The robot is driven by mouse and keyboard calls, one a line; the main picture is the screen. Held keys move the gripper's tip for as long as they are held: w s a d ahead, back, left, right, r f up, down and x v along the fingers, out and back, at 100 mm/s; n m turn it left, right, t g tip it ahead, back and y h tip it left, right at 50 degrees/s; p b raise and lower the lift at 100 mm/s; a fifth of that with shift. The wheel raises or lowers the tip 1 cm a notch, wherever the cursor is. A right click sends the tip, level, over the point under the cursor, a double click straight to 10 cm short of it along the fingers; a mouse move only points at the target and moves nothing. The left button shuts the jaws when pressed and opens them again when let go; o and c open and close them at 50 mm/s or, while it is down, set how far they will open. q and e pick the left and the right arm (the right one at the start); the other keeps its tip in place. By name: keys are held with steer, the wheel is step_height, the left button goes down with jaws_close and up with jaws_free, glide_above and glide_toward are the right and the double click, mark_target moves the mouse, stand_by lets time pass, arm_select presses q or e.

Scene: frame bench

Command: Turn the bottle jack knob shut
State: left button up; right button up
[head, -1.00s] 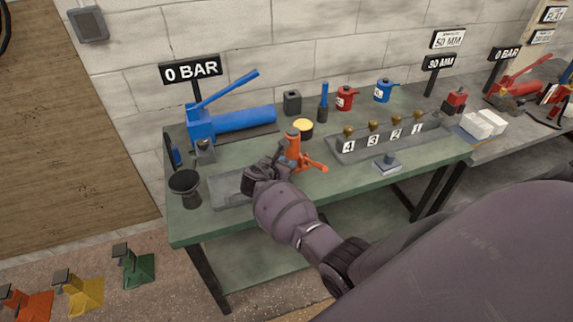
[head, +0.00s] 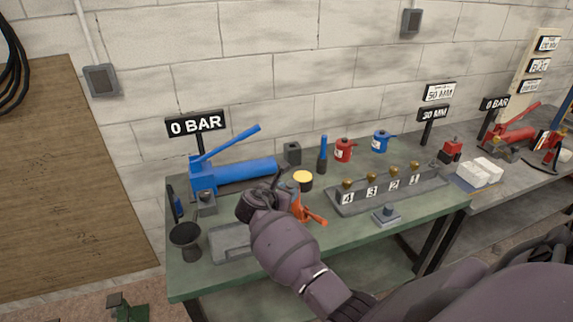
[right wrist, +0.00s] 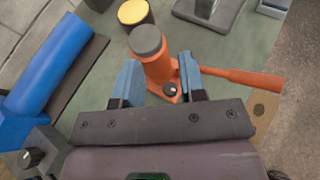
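The orange bottle jack (head: 300,209) stands upright on the green bench, its lever pointing to the right. In the right wrist view its body (right wrist: 157,65) has a grey top, and a small dark knob (right wrist: 170,90) sits low on its near side. My right gripper (right wrist: 160,75) is open. Its two blue fingers are on either side of the jack's lower body and the knob; contact cannot be told. In the head view my right gripper (head: 276,191) partly hides the jack, and the knob is hidden. My left gripper is not in view.
A blue pump (head: 235,173) with a "0 BAR" sign (head: 196,123) stands behind left. A yellow-topped pot (head: 303,181) is close behind the jack. A numbered rack (head: 388,190) with brass knobs lies to the right. A dark cup (head: 186,240) stands near the left edge.

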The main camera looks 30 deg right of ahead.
arm_select(q)
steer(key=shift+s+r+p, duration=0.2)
steer(key=shift+p, duration=0.2)
arm_select(e)
step_height(320, 180, up, 9)
steer(key=shift+r, duration=0.15)
